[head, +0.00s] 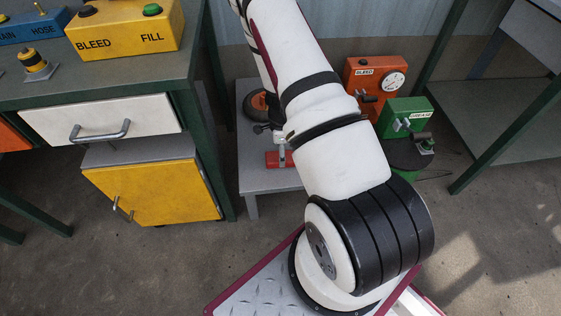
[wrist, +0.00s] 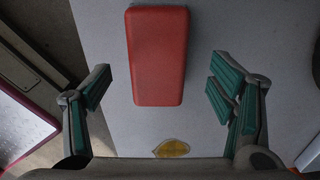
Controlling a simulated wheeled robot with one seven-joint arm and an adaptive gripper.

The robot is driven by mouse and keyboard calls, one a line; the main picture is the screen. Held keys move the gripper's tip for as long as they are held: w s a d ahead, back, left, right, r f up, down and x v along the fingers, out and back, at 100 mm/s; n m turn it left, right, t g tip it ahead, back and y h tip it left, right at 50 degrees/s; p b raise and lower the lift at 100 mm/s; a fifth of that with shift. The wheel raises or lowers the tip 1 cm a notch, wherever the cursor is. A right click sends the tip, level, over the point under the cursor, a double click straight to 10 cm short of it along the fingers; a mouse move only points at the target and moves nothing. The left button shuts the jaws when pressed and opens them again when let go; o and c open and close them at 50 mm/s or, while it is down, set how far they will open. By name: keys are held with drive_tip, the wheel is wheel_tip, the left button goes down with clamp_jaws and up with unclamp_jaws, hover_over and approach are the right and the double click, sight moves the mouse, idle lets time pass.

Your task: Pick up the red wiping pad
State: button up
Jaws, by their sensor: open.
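The red pad (wrist: 158,57) is a plain rounded block lying flat on a light grey surface (wrist: 215,30) in the wrist view, at the upper middle. My gripper (wrist: 164,90) is open and empty. Its teal-padded fingers stand apart, one on each side of the picture, with the pad beyond and between them, slightly nearer the left finger. No finger touches the pad. In the head view, a red piece (head: 271,160) shows on the low grey stand (head: 262,181), partly covered by a pale metal part. My arm hides the rest of that area.
A yellow oval mark (wrist: 172,148) lies below the pad in the wrist view. A workbench with a yellow cabinet (head: 150,190) is at left. Floor is open at right.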

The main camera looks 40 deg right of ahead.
wheel_tip(320, 180, down, 4)
drive_tip(key=shift+a+f+b, duration=0.1)
drive_tip(key=shift+f+b, duration=0.1)
drive_tip(key=shift+b, duration=0.75)
drive_tip(key=c, duration=1.2)
drive_tip(key=shift+c, duration=0.2)
drive_tip(key=shift+r, duration=0.2)
drive_tip(key=shift+r+p, duration=0.5)
drive_tip(key=shift+r, duration=0.15)
wheel_tip(320, 180, up, 2)
drive_tip(key=shift+r+p, duration=0.1)
drive_tip(key=shift+p, duration=0.45)
drive_tip(key=s+a, duration=0.3)
drive_tip(key=s, duration=0.4)
drive_tip(key=s+a+r, duration=0.1)
drive_tip(key=s+a, duration=0.2)
drive_tip(key=s, duration=0.5)
drive_tip(key=shift+a+r+b, duration=0.1)
drive_tip(key=shift+b, duration=0.2)
